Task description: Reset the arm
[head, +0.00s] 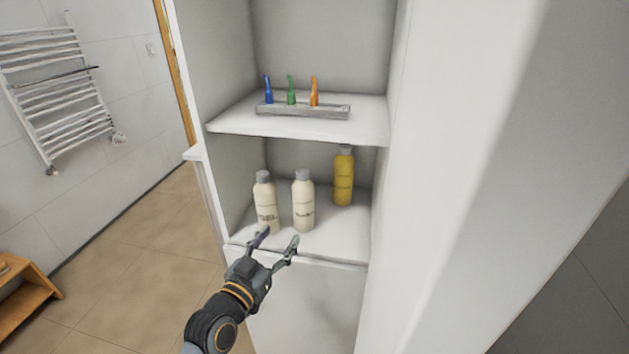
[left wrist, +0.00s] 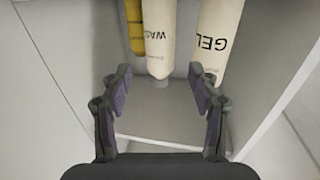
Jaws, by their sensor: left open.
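My left gripper (head: 278,243) is open and empty at the front edge of the lower shelf (head: 335,235). In the left wrist view its two fingers (left wrist: 157,90) stand apart with nothing between them. Two cream bottles with grey caps, a left one (head: 266,203) and a right one (head: 303,203), stand upright just beyond the fingertips. The left wrist view shows a bottle marked GEL (left wrist: 214,45) and another cream bottle (left wrist: 160,35). A yellow bottle (head: 344,178) stands behind to the right. My right gripper is not in view.
A grey holder (head: 303,112) with blue, green and orange items stands on the upper shelf (head: 365,127). White cabinet walls close in both sides of the shelves. A towel rack (head: 55,85) hangs at the left. A wooden stand (head: 25,295) is at the lower left.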

